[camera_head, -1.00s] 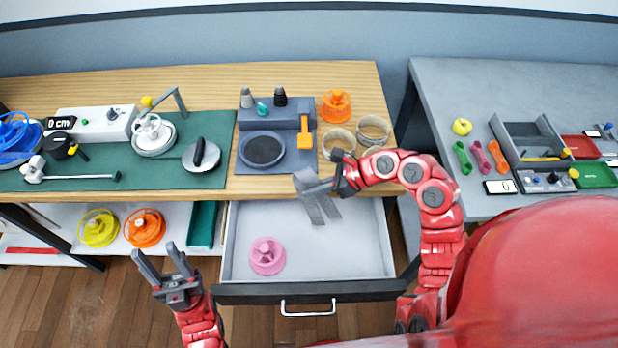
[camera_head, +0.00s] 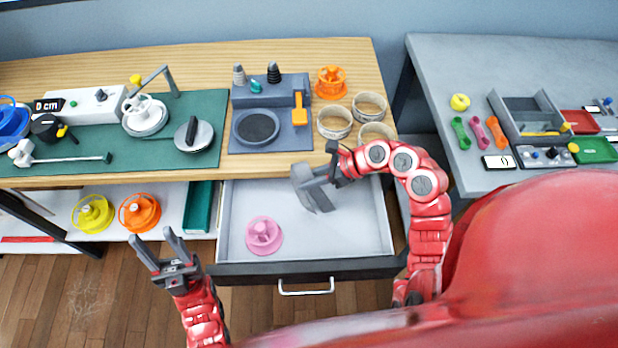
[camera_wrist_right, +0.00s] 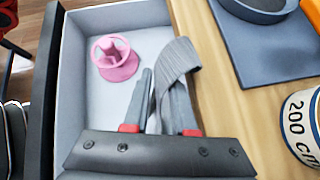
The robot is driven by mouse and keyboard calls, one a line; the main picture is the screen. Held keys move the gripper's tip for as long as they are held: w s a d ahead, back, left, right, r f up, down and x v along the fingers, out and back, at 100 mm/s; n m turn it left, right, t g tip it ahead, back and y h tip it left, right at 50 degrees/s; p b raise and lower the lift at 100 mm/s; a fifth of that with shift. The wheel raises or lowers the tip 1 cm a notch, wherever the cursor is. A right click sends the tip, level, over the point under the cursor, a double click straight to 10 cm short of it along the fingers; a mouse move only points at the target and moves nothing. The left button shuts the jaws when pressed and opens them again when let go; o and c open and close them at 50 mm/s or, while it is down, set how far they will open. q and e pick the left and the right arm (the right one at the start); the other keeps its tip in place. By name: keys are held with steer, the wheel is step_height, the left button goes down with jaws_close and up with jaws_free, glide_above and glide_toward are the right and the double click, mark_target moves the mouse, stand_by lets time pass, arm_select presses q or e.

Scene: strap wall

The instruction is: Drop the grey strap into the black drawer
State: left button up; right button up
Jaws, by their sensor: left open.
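The grey strap (camera_head: 318,194) hangs folded from my right gripper (camera_head: 326,174), above the back right part of the open drawer (camera_head: 360,230). In the right wrist view the strap (camera_wrist_right: 177,55) passes between the two fingers of my right gripper (camera_wrist_right: 161,82) and bends over the right finger. The fingers stand slightly apart with the strap between them. The drawer has a black front and a light grey inside, which also shows in the wrist view (camera_wrist_right: 80,65). My left gripper (camera_head: 160,252) is open and empty, left of the drawer.
A pink spool (camera_head: 264,235) stands in the drawer's left part; the floor to its right is clear. The wooden bench edge (camera_head: 270,170) lies behind the drawer. Tape rolls (camera_head: 334,122) stand on the bench close behind my right gripper. A grey table (camera_head: 440,90) is at right.

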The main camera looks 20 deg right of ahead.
steer(key=o, duration=1.1)
steer(key=shift+s+r, duration=0.1)
steer(key=shift+r, duration=0.1)
steer(key=r+h+p, duration=0.1)
steer(key=d+r+g+h+p, duration=0.1)
steer(key=r, duration=0.1)
steer(key=s+d+r+g+h+p, duration=0.1)
steer(key=r+h, duration=0.1)
steer(key=shift+d, duration=0.2)
steer(key=shift+r, duration=0.1)
